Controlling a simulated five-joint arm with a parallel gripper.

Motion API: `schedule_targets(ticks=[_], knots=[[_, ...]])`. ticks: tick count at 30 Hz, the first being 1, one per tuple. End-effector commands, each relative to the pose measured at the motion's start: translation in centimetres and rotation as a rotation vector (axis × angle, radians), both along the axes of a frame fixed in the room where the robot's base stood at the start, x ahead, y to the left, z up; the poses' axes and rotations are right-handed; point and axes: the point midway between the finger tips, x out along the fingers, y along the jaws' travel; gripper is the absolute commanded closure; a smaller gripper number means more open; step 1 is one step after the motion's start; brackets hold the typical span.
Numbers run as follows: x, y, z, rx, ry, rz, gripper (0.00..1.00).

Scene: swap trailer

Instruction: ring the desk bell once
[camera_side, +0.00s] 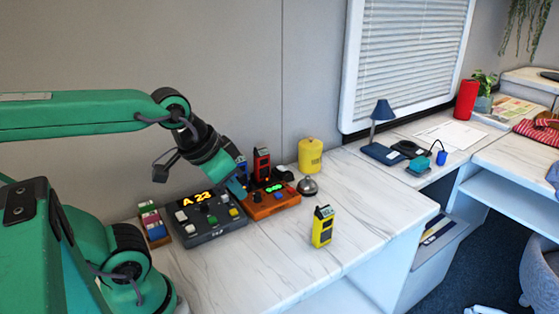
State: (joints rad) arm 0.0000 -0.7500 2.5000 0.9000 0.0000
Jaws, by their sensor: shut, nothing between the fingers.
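The desk bell (308,186) is a small silver dome on a dark base. It stands on the white marble-look counter, just right of an orange device. My gripper (238,190) is shut and empty. It points down over the gap between the dark grey console and the orange device, to the left of the bell and apart from it. Whether its tip touches either device cannot be told from this view.
A dark console (208,219) reads "A 23". The orange device (272,203) has a red-black handset (262,163) behind it. A yellow canister (310,155) stands behind the bell, a yellow handheld unit (323,227) in front. The counter (370,215) is clear to the right.

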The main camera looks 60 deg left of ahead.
Motion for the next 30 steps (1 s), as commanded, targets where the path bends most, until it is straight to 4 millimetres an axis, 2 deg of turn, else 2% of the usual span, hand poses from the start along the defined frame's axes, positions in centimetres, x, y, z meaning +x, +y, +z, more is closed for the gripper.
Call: schedule_targets(ticks=[11,17,23,30], knots=[[0.1,0.0,0.1,-0.002,0.001,0.004,1.00],[0.9,0.2,0.7,-0.013,0.011,0.035,1.00],[2.7,0.7,2.1,-0.043,0.034,0.110,1.00],[6.1,1.7,4.0,-0.091,0.073,0.243,1.00]])
